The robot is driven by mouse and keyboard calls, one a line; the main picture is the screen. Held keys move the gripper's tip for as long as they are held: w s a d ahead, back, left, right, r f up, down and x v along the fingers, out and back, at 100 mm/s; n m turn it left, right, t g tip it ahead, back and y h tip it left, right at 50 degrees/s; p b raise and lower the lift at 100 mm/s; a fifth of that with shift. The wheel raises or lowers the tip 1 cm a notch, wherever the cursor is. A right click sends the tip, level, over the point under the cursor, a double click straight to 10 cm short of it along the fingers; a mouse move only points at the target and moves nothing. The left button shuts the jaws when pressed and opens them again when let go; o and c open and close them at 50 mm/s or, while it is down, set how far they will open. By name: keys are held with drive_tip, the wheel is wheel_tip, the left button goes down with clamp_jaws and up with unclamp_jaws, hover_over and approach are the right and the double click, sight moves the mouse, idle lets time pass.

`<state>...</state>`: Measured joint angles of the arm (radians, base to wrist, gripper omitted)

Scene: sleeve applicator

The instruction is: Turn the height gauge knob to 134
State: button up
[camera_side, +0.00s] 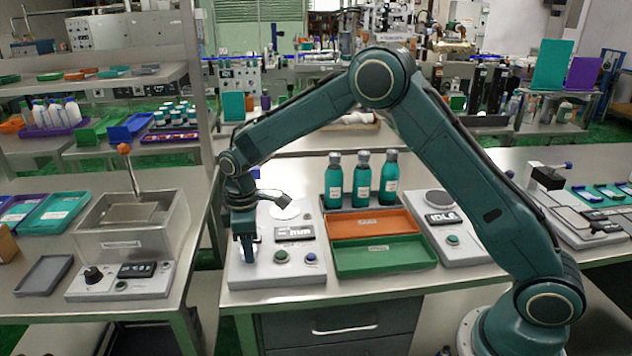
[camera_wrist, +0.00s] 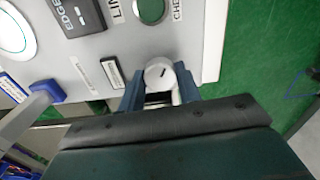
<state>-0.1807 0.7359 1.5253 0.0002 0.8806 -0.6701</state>
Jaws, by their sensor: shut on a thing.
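A pale round knob (camera_wrist: 160,73) with a short dark mark shows in the wrist view on a light grey panel (camera_wrist: 120,45). My gripper (camera_wrist: 158,98) has its blue fingers on both sides of this knob and is shut on it. In the side view my gripper (camera_side: 247,250) points down at the left part of the grey device (camera_side: 275,272), and the fingers hide the knob there. The device's dark display (camera_side: 294,232) has light characters too small to read. A dark display also shows partly in the wrist view (camera_wrist: 78,14), with "EDGE" legible.
A green button (camera_side: 281,256) and a blue button (camera_side: 311,258) sit right of my gripper. Orange (camera_side: 372,224) and green (camera_side: 385,256) trays and several teal bottles (camera_side: 361,180) stand further right.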

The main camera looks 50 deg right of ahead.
drive_tip(key=shift+m, duration=0.4)
drive_tip(key=m, duration=1.1)
drive_tip(key=shift+m, duration=0.4)
drive_tip(key=o, duration=1)
drive_tip(key=shift+r, duration=0.15)
